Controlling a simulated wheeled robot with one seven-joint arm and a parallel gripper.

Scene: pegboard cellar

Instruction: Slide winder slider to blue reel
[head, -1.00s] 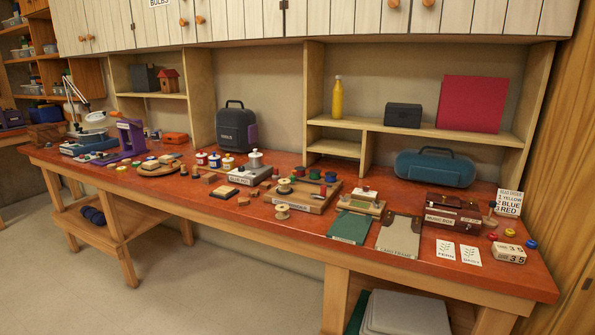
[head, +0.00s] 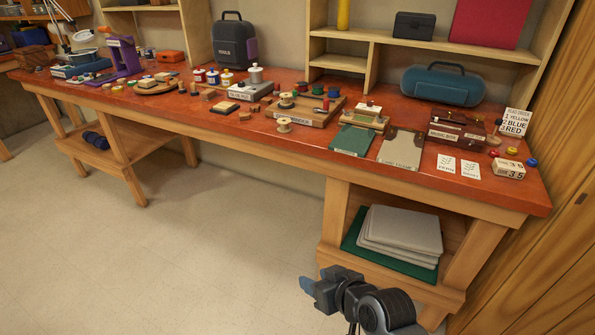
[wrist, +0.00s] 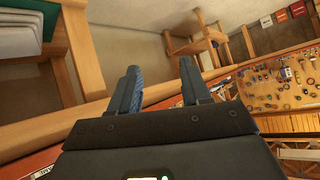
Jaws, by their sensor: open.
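The winder (head: 306,108) is a wooden tray-like board with a front label, on the red bench top right of the middle in the head view. Small reels stand on it, among them dark green, red and pale ones; a blue reel and the slider are too small to tell apart surely. A pale wooden spool (head: 284,125) stands at its front left edge. My gripper (head: 310,284) is low in front of the bench, well away from the winder. In the wrist view its two blue-grey fingers (wrist: 160,88) are apart with nothing between them.
The bench's front edge (head: 250,150) lies between my gripper and the winder. A lower shelf holds grey boards (head: 400,235). A green mat (head: 350,140) and a grey card frame (head: 401,148) lie right of the winder. The floor (head: 190,250) at left is clear.

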